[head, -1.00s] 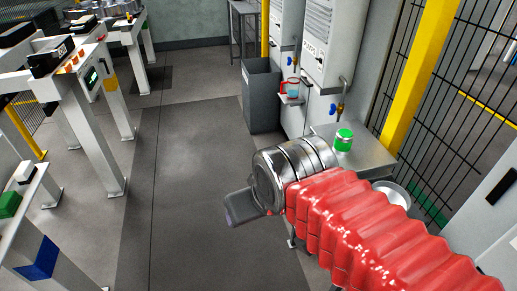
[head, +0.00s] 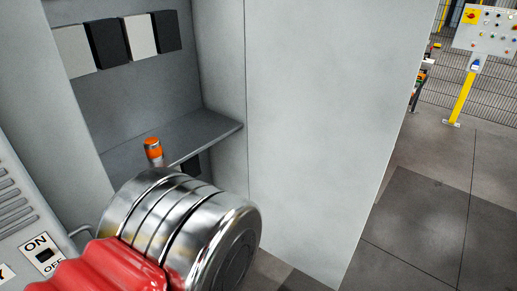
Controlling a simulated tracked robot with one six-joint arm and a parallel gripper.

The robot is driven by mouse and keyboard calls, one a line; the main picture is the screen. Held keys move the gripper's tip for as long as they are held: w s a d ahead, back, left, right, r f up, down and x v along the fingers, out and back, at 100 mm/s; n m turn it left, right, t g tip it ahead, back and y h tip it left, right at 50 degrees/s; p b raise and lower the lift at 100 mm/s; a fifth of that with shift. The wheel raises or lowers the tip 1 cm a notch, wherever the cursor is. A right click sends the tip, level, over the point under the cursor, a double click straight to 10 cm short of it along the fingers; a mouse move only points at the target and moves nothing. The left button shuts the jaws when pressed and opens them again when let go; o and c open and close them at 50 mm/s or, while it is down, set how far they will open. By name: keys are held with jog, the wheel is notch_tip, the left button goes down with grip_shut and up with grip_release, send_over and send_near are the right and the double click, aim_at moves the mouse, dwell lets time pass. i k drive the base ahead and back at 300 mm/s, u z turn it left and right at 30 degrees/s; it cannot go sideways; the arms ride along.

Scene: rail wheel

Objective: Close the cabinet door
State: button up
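The cabinet (head: 135,135) stands open on the left in the head view, showing grey inner walls and a shelf (head: 165,145). The cabinet door (head: 320,110) appears to be the large plain pale panel right of the opening, swung outward. My metal wrist (head: 190,230), at the end of my red-sleeved arm, is in front of the lower part of the opening, and its right end overlaps the panel's lower left in the picture. Whether it touches the panel cannot be told. My gripper's fingers are hidden behind the wrist.
An orange-capped item (head: 153,150) is at the shelf's front edge. Black and white blocks (head: 106,42) line the upper cabinet. A box with an ON/OFF switch (head: 42,254) is at lower left. Open floor (head: 430,215) lies right of the panel, with a control panel (head: 487,32) on a yellow post beyond.

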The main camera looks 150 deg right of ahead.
aim_at(331, 83)
jog(key=u, duration=0.25)
jog(key=k, duration=0.35)
jog(key=u, duration=4.6)
